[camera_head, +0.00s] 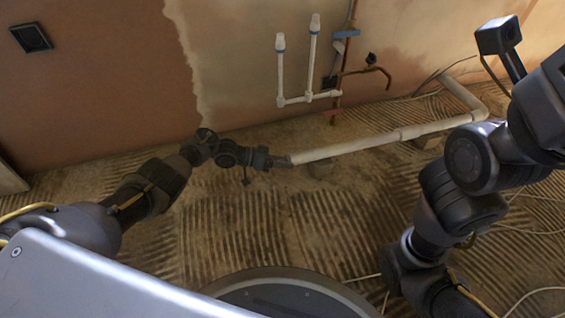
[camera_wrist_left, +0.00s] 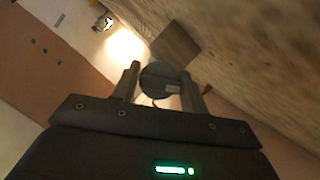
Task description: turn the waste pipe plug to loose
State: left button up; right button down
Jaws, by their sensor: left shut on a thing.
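The white waste pipe (camera_head: 345,147) runs low over the floor, from the bend at the right to an end near the middle of the head view. My left gripper (camera_head: 281,161) is at that end, in line with the pipe. In the left wrist view, my left gripper (camera_wrist_left: 165,82) is shut on the dark round plug (camera_wrist_left: 160,76), with one finger on each side. The plug's face shows between the fingers; its far side is hidden. I cannot tell how far it is turned. My right arm is folded at the right of the head view; its jaws cannot be made out.
Blocks (camera_head: 321,168) stand under the pipe. White supply pipes (camera_head: 281,75) and a copper pipe (camera_head: 365,71) rise along the half-plastered wall (camera_head: 110,80). A black wall box (camera_head: 31,37) is at the upper left. The ridged floor (camera_head: 230,230) is open in front; pale cables lie at the right.

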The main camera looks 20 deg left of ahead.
pick_arm(q)
jog(key=o, duration=0.8)
jog(key=shift+o, duration=0.5)
jog(key=shift+a, duration=0.15)
jog(key=shift+s+a+r+p, duration=0.1)
jog(key=shift+a+r+p, duration=0.1)
jog(key=shift+a+p, duration=0.1)
jog(key=p+v, duration=0.3)
jog(key=v, duration=0.7)
